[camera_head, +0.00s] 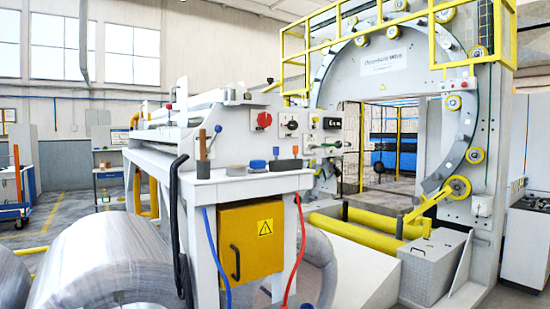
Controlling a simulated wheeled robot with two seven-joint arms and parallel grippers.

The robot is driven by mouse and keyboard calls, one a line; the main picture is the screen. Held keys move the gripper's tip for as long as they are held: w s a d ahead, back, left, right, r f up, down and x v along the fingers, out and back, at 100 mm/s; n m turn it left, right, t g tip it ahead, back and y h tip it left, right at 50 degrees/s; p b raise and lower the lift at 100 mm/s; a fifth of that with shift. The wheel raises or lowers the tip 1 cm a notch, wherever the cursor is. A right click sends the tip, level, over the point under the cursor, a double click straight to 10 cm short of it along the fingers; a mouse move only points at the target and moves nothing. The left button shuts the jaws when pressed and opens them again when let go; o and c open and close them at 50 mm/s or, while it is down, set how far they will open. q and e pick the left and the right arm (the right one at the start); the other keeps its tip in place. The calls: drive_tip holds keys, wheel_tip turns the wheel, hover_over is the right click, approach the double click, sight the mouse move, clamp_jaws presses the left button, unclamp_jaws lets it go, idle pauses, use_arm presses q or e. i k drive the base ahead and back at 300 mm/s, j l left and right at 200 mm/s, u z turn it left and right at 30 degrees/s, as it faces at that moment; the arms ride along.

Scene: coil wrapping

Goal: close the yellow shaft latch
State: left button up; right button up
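I cannot tell for certain which part is the yellow shaft latch. A yellow arm (428,205) with a yellow wheel (457,187) sits at the lower right of the large grey ring (331,75). Whether any of these is a latch, open or closed, cannot be seen from here. Neither of my grippers is in view.
A white machine bench (270,182) with a yellow box (247,240) stands in front of me. A large wrapped coil (112,262) lies at lower left. Yellow rollers (370,239) lie below the ring. Open floor shows at the left (62,212).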

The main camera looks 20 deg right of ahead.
sight(270, 87)
drive_tip(key=i+l, duration=0.55)
drive_tip(key=l, duration=0.15)
drive_tip(key=i+l+z, duration=0.1)
drive_tip(key=i+l, duration=0.5)
drive_tip(key=l, duration=0.15)
